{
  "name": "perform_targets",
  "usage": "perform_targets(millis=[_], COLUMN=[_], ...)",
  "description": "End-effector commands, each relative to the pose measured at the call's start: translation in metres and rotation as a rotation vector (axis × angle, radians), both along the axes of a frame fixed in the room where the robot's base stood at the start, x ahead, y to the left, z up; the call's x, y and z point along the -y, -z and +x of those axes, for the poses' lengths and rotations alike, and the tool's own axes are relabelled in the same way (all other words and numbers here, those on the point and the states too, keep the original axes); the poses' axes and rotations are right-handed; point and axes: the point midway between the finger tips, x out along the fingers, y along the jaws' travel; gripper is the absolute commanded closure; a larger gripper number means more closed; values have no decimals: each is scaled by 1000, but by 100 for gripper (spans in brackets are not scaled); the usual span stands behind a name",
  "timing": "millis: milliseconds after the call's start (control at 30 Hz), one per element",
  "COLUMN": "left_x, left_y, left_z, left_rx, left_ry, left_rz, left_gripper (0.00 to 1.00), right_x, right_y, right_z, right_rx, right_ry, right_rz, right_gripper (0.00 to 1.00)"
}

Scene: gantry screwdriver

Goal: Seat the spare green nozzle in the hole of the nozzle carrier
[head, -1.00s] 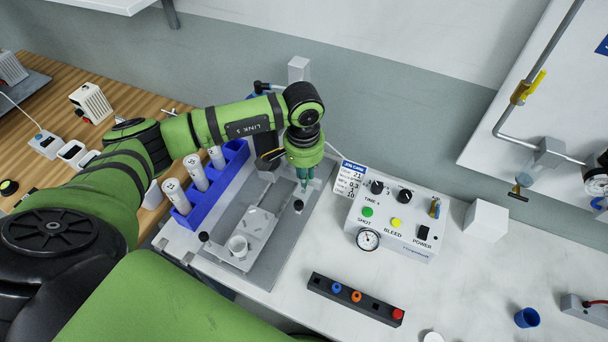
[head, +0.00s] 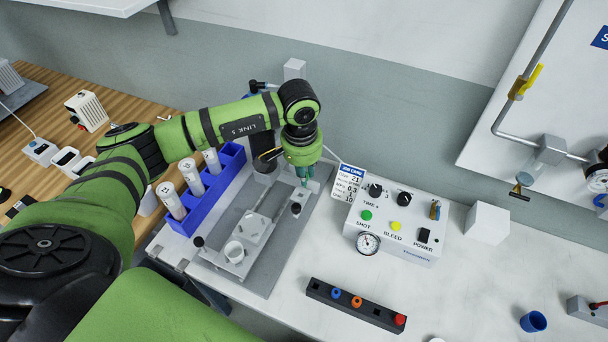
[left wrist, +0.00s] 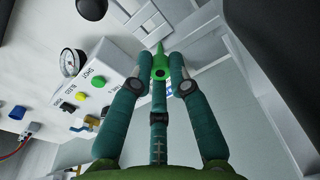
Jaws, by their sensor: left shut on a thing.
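My left gripper (head: 304,178) hangs over the back right of the grey gantry fixture (head: 270,278), fingers down. The nozzle's narrow tip points away from the gripper, toward pale grey fixture parts. In the head view the fingers hide the nozzle. I cannot make out the nozzle carrier or its hole for certain, nor whether the nozzle touches anything. My right gripper is not in view.
A white control box (head: 397,228) stands close to the right of the gripper. A blue rack (head: 228,178) with white cartridges stands to its left. A black strip (head: 318,290) with blue, orange and red pieces lies in front. A blue cup (head: 533,321) stands far right. The table between is clear.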

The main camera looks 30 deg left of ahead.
Motion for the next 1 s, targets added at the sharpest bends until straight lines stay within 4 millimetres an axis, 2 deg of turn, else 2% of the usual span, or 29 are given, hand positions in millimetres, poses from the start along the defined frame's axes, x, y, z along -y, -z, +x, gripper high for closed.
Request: perform_targets(millis=[33, 200, 300, 733, 867, 1000], left_x=[8, 8, 8, 8, 8, 9], left_y=[46, 46, 46, 40, 25, -2], left_z=[-31, -31, -31, -30, -29, -27], left_rx=[-98, -97, -97, -93, -80, -58], left_ry=[24, 24, 24, 24, 22, 19], left_rz=[7, 7, 7, 9, 8, 8], left_gripper=[92, 92, 54, 54, 54, 54], right_x=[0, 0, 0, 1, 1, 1], right_y=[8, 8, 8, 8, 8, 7], right_z=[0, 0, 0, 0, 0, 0], right_rx=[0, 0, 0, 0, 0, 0], right_ry=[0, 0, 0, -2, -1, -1], right_rz=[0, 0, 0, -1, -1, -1], right_gripper=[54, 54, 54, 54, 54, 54])
